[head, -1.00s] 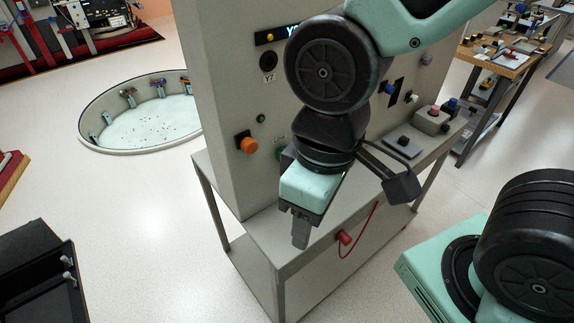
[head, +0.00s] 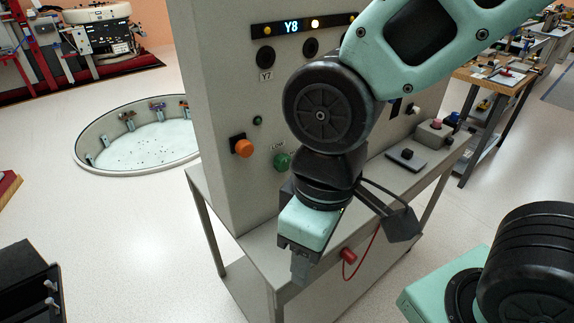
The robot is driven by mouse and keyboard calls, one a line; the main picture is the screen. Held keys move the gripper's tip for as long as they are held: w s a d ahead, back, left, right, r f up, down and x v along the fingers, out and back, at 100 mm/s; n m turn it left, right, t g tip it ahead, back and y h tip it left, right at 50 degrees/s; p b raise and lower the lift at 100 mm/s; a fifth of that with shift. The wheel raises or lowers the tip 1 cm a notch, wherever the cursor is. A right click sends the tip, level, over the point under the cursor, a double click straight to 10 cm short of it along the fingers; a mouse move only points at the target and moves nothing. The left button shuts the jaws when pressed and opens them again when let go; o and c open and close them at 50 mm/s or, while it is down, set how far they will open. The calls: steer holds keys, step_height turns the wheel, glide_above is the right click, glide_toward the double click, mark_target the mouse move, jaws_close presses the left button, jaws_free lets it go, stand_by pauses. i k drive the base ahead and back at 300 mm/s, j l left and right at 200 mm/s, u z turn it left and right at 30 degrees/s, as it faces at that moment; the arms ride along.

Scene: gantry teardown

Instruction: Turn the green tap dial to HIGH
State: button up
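The green tap dial (head: 283,161) sits on the grey upright panel, just left of my arm's wrist. My gripper (head: 300,272) hangs pointing down below and slightly right of the dial, in front of the panel's ledge and apart from the dial. Its fingers overlap from this view, so I cannot tell whether they are open or shut. No held object shows.
An orange knob (head: 242,146) is left of the green dial. A display reading Y8 (head: 292,27) is above. A red plug (head: 348,255) with a looping red cable is on the ledge's front, right of my gripper. A round floor pit (head: 140,137) lies to the left.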

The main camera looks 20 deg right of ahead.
mark_target(282, 161)
steer(key=j, duration=0.3)
steer(key=k+j, duration=0.1)
steer(key=j, duration=0.2)
steer(key=k+j+z, duration=0.1)
steer(key=j+z, duration=0.25)
steer(key=k+j+z, duration=0.1)
steer(key=j+z, duration=0.25)
